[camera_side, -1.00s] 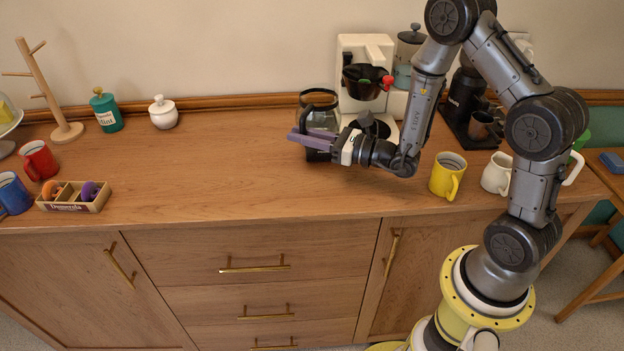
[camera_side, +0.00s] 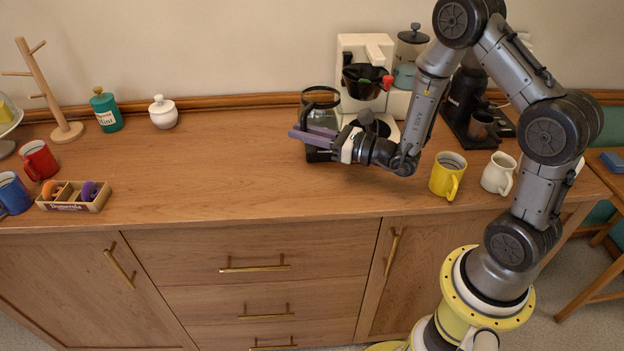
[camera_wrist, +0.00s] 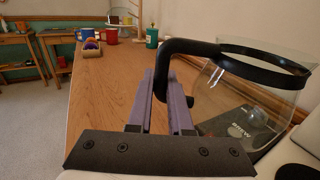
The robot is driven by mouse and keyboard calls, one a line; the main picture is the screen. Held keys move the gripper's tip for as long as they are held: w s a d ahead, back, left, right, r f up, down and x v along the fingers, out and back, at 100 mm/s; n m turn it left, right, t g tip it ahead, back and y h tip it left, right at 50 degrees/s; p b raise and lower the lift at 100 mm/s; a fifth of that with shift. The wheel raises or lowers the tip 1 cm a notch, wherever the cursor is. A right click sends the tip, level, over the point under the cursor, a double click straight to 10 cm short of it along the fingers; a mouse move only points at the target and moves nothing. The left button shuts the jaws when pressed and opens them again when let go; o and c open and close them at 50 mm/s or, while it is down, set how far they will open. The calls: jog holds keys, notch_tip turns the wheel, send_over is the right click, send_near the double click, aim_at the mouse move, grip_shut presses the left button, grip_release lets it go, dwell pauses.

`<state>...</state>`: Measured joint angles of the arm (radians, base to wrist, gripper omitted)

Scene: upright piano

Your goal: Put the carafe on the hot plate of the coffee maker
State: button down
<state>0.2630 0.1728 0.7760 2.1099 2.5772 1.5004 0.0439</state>
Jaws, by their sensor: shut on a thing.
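The glass carafe (camera_side: 322,98) with a black rim and black handle stands upright just left of the coffee maker (camera_side: 365,50), at the back of the counter. The coffee maker is white with a dark filter basket; its hot plate (camera_side: 376,128) is low at the front, partly hidden behind my gripper. My gripper (camera_side: 312,139) has purple fingers, shut on the carafe's handle. In the wrist view the handle (camera_wrist: 186,47) comes down between the fingers (camera_wrist: 168,100), and the glass body (camera_wrist: 250,95) is on the right. I cannot tell whether the carafe touches the counter.
A yellow mug (camera_side: 447,176) and a cream jug (camera_side: 497,173) stand right of my gripper. A dark espresso machine (camera_side: 470,100) is behind them. A white sugar pot (camera_side: 162,112) and green canister (camera_side: 106,110) stand back left. The counter's middle is clear.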

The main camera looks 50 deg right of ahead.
dwell(0.3)
jog(key=shift+s+a+y, duration=0.15)
jog(key=shift+a+y, duration=0.15)
jog(key=s+a+r+n+g+y, duration=0.2)
jog(key=s+a+r+n+y, duration=0.15)
jog(key=s, duration=0.25)
jog(key=s+a+r+n+g+y, duration=0.2)
jog(key=s+n+g+y, duration=0.1)
jog(key=s+y, duration=0.15)
jog(key=shift+m+t+h, duration=0.3)
jog(key=shift+m+h, duration=0.05)
jog(key=shift+h, duration=0.15)
jog(key=w+f, duration=0.3)
jog(key=w, duration=0.1)
jog(key=w+f, duration=0.2)
jog(key=w, duration=0.2)
jog(key=w+a+f, duration=0.1)
jog(key=w+f, duration=0.2)
jog(key=w, duration=0.1)
jog(key=shift+w+a+f, duration=0.1)
jog(key=shift+w+f, duration=0.15)
jog(key=shift+f, duration=0.1)
jog(key=shift+w+a+f, duration=0.1)
jog(key=shift+w+f, duration=0.25)
jog(key=shift+f, duration=1.6)
